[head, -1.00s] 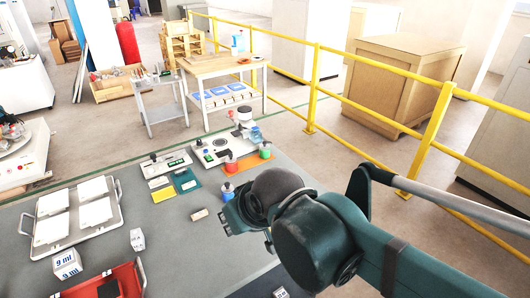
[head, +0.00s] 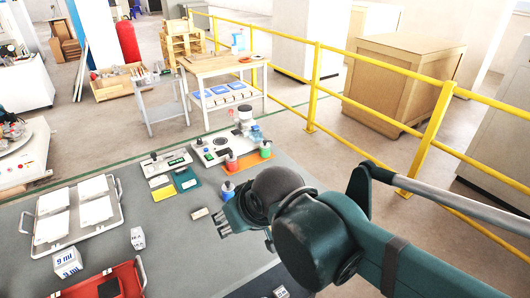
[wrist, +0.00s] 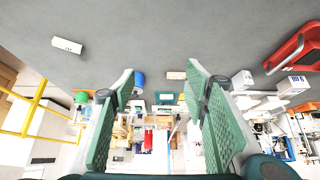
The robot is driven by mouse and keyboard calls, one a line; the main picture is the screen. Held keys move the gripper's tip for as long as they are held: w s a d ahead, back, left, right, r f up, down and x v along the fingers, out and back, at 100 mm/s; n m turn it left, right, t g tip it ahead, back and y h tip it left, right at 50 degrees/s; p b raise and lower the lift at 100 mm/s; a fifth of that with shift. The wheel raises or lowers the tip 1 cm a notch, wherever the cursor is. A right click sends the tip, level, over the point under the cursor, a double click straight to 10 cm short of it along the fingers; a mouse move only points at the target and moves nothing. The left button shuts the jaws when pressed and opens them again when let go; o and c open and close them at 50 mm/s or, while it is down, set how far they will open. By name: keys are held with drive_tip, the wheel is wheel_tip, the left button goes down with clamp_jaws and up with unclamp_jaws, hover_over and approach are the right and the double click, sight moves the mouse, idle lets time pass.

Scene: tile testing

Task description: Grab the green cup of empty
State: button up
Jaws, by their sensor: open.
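A small green container (head: 265,150), the only cup-like green thing I can make out, stands on an orange mat at the far right part of the grey table. It also shows small at the left in the wrist view (wrist: 82,97). Whether it is empty cannot be seen. My gripper (head: 221,224) is above the table, nearer than the green container and to its left, and clearly apart from it. In the wrist view my gripper (wrist: 160,75) has its two green fingers spread wide with nothing held between them.
A blue container (head: 228,190) stands just beyond my gripper, and a red one (head: 231,162) farther back. A small beige block (head: 199,213) lies beside my gripper. A tray (head: 40,236) with white tiles and a red crate (head: 140,272) are at the left. Bare table lies between.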

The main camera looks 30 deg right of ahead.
drive_tip(key=w+d+r+m+p, duration=0.2)
drive_tip(key=w+d+r+p, duration=0.3)
drive_tip(key=w, duration=0.4)
drive_tip(key=m+g+h+p, duration=0.35)
drive_tip(key=m+p, duration=0.35)
drive_tip(key=p, duration=0.7)
hover_over(265, 151)
drive_tip(key=shift+g, duration=0.25)
drive_tip(key=shift+a+f, duration=0.15)
drive_tip(key=shift+f, duration=1.65)
drive_tip(key=shift+a+f, duration=0.15)
drive_tip(key=shift+f, duration=1.6)
